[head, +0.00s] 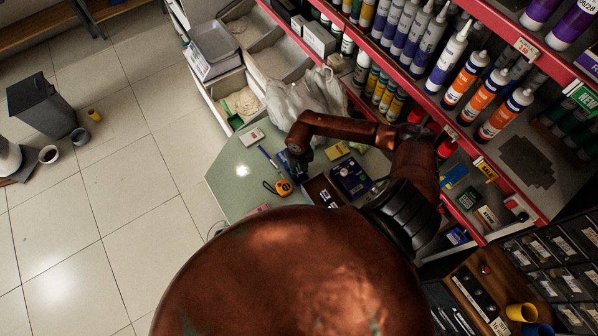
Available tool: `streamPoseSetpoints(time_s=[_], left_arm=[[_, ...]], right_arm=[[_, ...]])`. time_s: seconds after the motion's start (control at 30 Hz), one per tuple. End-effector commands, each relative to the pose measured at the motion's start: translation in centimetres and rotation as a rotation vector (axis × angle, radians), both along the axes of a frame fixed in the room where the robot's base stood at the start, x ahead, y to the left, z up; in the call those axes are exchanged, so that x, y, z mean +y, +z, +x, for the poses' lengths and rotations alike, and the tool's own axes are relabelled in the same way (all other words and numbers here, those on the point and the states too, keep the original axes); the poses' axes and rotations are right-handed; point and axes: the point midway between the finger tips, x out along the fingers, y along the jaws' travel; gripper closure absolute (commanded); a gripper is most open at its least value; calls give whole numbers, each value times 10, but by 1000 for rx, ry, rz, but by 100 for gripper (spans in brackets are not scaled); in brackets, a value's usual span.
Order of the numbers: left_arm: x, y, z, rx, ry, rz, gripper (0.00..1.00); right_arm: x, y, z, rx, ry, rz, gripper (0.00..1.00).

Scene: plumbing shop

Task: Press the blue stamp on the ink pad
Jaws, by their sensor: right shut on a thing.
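My right arm reaches across the counter (232,183), and my right gripper (293,166) is at its far end, low over the counter. The gripper is small and dark here. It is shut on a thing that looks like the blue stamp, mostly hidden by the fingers. A dark blue case (350,180), which may be the ink pad, lies right of the gripper. A dark open tray (322,193) sits between them, with small white-marked items in it. I cannot tell whether the held thing touches anything. My left gripper is not in view.
An orange tape measure (284,187) and a blue pen (267,157) lie near the gripper. A yellow pad (337,150) lies behind the case. Plastic bags (305,98) stand at the back. Red shelves (455,130) with bottles close off the right. The counter's left part is clear.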

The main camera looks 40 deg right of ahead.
Motion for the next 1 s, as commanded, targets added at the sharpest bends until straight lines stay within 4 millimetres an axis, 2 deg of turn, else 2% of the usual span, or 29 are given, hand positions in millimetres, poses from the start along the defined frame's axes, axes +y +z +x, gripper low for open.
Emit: streamPoseSetpoints(time_s=[0.8, 1.0], left_arm=[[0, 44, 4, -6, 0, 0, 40], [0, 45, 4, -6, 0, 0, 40]], right_arm=[[0, 58, 0, 0, 1, 0, 100], [0, 60, 0, 1, 0, 0, 100]])
